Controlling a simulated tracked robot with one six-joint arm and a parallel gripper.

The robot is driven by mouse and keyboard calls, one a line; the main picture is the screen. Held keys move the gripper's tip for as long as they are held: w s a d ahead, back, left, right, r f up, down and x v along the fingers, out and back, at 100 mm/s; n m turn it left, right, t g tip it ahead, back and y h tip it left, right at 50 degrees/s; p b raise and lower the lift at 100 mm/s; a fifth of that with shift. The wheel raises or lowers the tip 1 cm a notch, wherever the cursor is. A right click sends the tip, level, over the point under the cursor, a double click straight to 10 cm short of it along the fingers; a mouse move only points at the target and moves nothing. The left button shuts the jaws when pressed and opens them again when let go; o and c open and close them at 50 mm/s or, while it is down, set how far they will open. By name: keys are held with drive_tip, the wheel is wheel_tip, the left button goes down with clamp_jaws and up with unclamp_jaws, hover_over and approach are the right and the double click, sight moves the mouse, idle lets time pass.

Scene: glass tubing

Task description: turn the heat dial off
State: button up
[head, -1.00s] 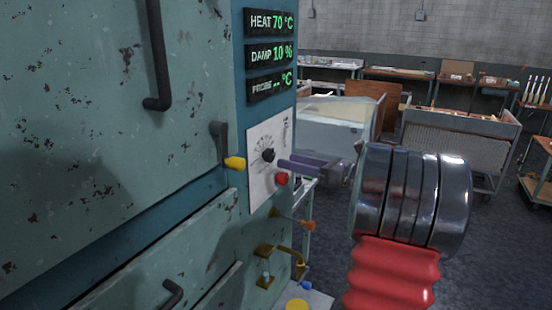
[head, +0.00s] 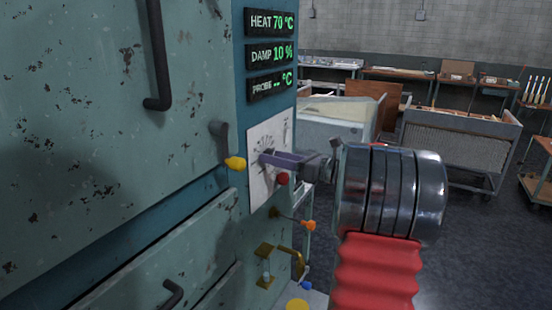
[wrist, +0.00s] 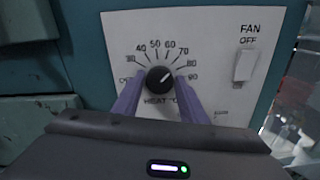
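The heat dial (wrist: 160,79) is a round black knob on a white panel (wrist: 205,45), with a scale around it. Its white pointer line tilts up and right, towards about 70. My gripper's two purple fingers (wrist: 158,92) stand either side of the dial in the wrist view, with a small gap showing at each side, so the gripper is open around it. In the head view my gripper (head: 264,157) reaches to the panel and hides the dial. The heat display (head: 271,21) reads 70 °C.
An orange-ended lever (head: 309,225) and brass pipework (head: 285,250) are lower down. A fan switch (wrist: 245,65) is right of the dial.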

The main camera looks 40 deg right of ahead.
drive_tip(key=c, duration=0.6)
drive_tip(key=shift+d, duration=0.15)
drive_tip(key=shift+c, duration=0.4)
